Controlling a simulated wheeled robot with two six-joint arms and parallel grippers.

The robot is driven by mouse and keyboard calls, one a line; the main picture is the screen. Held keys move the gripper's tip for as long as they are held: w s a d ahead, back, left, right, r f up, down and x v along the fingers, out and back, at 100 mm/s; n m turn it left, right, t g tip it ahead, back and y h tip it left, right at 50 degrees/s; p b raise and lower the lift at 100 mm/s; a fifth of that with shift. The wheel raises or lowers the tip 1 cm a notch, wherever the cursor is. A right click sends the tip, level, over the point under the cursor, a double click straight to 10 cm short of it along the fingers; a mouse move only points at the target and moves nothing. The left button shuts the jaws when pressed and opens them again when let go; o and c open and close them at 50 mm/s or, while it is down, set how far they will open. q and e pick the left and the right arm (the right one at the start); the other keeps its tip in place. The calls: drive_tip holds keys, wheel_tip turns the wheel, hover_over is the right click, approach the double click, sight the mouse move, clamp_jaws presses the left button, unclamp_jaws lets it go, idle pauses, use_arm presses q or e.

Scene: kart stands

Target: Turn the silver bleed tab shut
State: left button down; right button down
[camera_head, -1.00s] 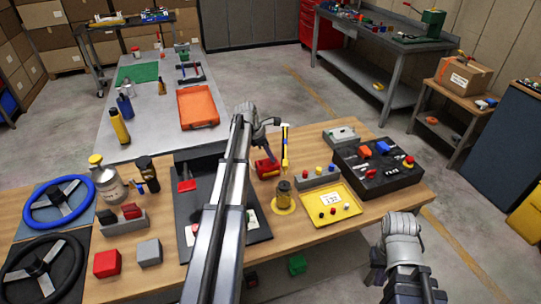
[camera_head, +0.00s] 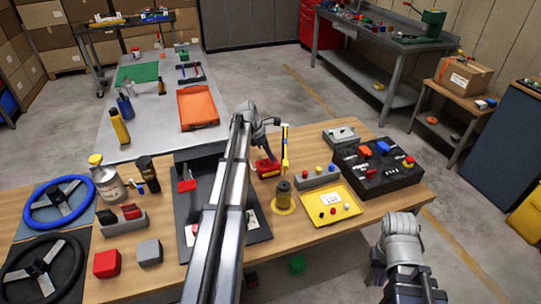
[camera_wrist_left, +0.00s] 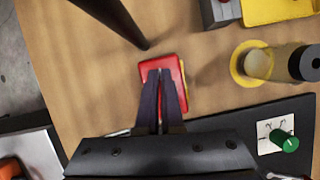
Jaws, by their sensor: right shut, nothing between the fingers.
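In the head view a red block (camera_head: 267,168) with a yellow part stands on the wooden bench, just right of the black mat. My left gripper (camera_head: 270,157) points down at it from above. The left wrist view shows the red block (camera_wrist_left: 170,80) under and around the fingertips of my left gripper (camera_wrist_left: 160,75). The two dark fingers are very close together. I cannot tell whether anything is between them. I cannot make out the silver bleed tab; the fingers may hide it. My right gripper (camera_head: 408,285) is low at the right, in front of the bench, shut and empty.
A yellow upright tool (camera_head: 285,148) stands just right of the red block. Close by are a dark cylinder on a yellow disc (camera_head: 283,203), a yellow tray (camera_head: 345,196) and a black box (camera_head: 372,182). In the left wrist view a green knob (camera_wrist_left: 284,141) lies at right.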

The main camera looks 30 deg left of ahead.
use_arm(q)
drive_tip(key=m, duration=0.2)
drive_tip(key=m+g, duration=0.1)
drive_tip(key=shift+w+a+m+h, duration=0.15)
drive_tip(key=shift+w+m+h, duration=0.1)
drive_tip(key=shift+m+h, duration=0.15)
drive_tip(key=m, duration=0.2)
drive_tip(key=m+g, duration=0.1)
drive_tip(key=shift+w+m+g, duration=0.2)
drive_tip(key=shift+m+g, duration=0.1)
drive_tip(key=shift+m, duration=0.1)
drive_tip(key=m+g, duration=0.1)
drive_tip(key=m, duration=0.2)
drive_tip(key=shift+w, duration=0.1)
drive_tip(key=shift+w+m+g, duration=0.1)
drive_tip(key=shift+m+g, duration=0.8)
drive_tip(key=shift+m, duration=1.2)
drive_tip(key=shift+y, duration=0.3)
drive_tip(key=c, duration=1.1)
unclamp_jaws()
drive_tip(key=shift+o, duration=0.2)
drive_tip(key=shift+r, duration=0.15)
